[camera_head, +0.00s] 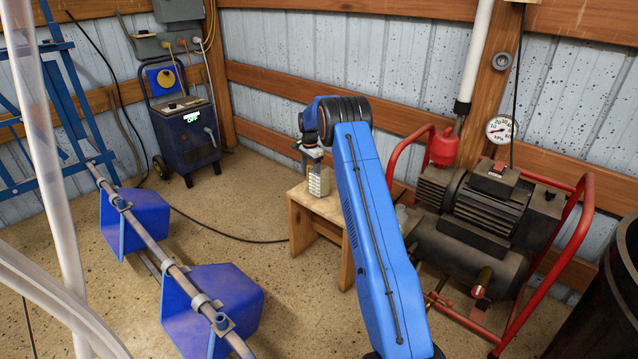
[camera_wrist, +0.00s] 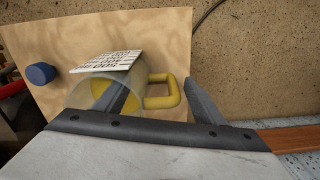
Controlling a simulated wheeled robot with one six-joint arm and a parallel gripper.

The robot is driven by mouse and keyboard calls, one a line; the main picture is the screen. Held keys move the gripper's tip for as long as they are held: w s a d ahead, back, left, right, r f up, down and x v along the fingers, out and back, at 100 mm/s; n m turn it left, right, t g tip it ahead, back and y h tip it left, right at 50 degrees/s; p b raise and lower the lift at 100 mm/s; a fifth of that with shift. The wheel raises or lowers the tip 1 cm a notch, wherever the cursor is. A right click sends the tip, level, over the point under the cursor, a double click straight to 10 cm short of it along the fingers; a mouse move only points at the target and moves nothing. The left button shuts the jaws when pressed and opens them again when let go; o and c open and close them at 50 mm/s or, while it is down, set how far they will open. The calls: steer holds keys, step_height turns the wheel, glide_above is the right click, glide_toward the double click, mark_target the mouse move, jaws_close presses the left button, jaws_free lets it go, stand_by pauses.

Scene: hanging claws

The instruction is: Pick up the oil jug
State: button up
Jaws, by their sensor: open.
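The oil jug (camera_head: 319,181) stands on a small wooden stool (camera_head: 299,215), below the end of my arm in the head view. In the wrist view the jug (camera_wrist: 76,97) is a clear container with yellow inside, a white label with black numbers and a yellow handle (camera_wrist: 177,92). My gripper (camera_wrist: 155,85) is open. Its left finger overlaps the jug's body in the picture and its right finger is just right of the handle, so the handle shows between them. I cannot tell whether either finger touches the jug. My gripper (camera_head: 314,158) is close above the jug in the head view.
A blue round cap-like thing (camera_wrist: 41,74) is at the stool's left edge in the wrist view. A compressor (camera_head: 485,215) in a red frame stands right of the stool. A blue welder (camera_head: 184,130) is behind.

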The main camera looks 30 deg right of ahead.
mark_target(310, 166)
step_height(310, 166, down, 2)
steer(key=shift+f, duration=0.25)
steer(key=shift+r, duration=0.1)
jaws_close()
steer(key=shift+r, duration=0.15)
steer(key=shift+r, duration=4.75)
steer(key=shift+r, duration=0.1)
